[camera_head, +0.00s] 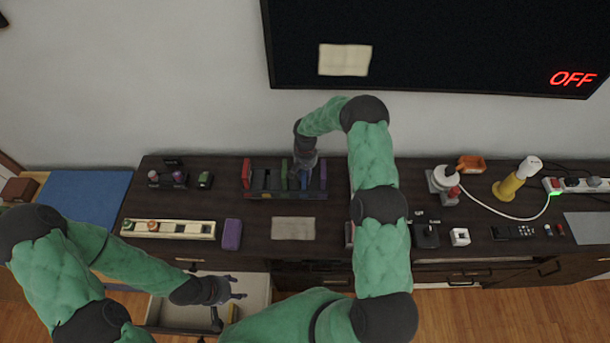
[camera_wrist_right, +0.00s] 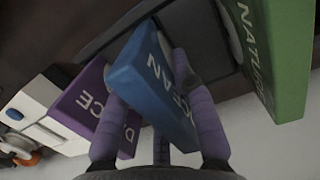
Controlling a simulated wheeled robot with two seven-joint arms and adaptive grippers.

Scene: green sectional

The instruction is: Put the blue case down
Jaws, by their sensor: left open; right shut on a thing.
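The blue case (camera_wrist_right: 152,82), lettered OCEAN, is between the fingers of my right gripper (camera_wrist_right: 148,72) in the right wrist view. My right gripper (camera_head: 305,170) is shut on it at the dark rack (camera_head: 262,193) on the cabinet top. The blue case shows only slightly in the head view (camera_head: 304,182), under the fingers. I cannot tell whether it touches the rack's base. A green case (camera_wrist_right: 278,60) lettered NATURE stands to one side of it, and a purple case (camera_wrist_right: 88,108) to the other. My left gripper (camera_head: 238,289) is open and empty above an open drawer (camera_head: 262,297).
A purple block (camera_head: 232,234) and a grey-beige mat (camera_head: 293,228) lie in front of the rack. A cream tray (camera_head: 168,229) is at left. A wall screen (camera_head: 440,45) hangs behind.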

